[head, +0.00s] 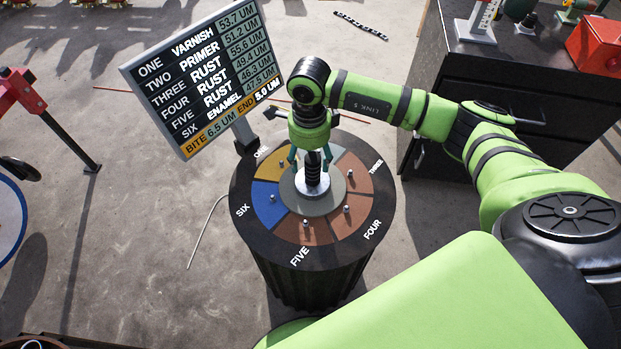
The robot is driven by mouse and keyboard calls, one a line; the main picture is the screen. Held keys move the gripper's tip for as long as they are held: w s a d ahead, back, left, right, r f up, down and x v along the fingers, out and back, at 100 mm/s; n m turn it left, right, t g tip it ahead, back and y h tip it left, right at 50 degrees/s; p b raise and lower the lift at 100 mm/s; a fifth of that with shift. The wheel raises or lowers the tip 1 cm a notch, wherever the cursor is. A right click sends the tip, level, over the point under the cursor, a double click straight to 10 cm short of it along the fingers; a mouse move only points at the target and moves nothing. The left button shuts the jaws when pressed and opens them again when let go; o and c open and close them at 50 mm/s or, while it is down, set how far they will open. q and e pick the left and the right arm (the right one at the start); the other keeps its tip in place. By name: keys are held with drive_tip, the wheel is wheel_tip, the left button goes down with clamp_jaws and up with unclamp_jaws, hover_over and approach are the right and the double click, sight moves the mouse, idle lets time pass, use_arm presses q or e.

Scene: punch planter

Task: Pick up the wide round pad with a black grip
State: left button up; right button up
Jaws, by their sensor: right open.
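The wide round pad (325,208) is pale grey with a black grip (313,179) standing up from its middle. It sits upright at the centre of a round turntable top with coloured segments. My right gripper (312,160) points down over the pad, its teal fingers spread to either side of the upper grip. The fingers are open; whether they touch the grip cannot be told. My left gripper is out of the picture.
The black drum stand (310,285) has labelled segments with small pegs around the pad. A tilted sign board (208,75) stands close behind on the left. A dark cabinet (520,85) with a red box (597,45) is at the back right.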

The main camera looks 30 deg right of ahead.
sight(313, 172)
drive_tip(key=f, duration=0.1)
drive_tip(key=s+f+p, duration=0.1)
drive_tip(key=f, duration=0.1)
drive_tip(key=shift+d+f, duration=0.2)
drive_tip(key=shift+f, duration=0.1)
drive_tip(key=shift+w+f, duration=0.2)
drive_tip(key=shift+f, duration=0.5)
drive_tip(key=c, duration=1.2)
drive_tip(key=shift+r, duration=0.1)
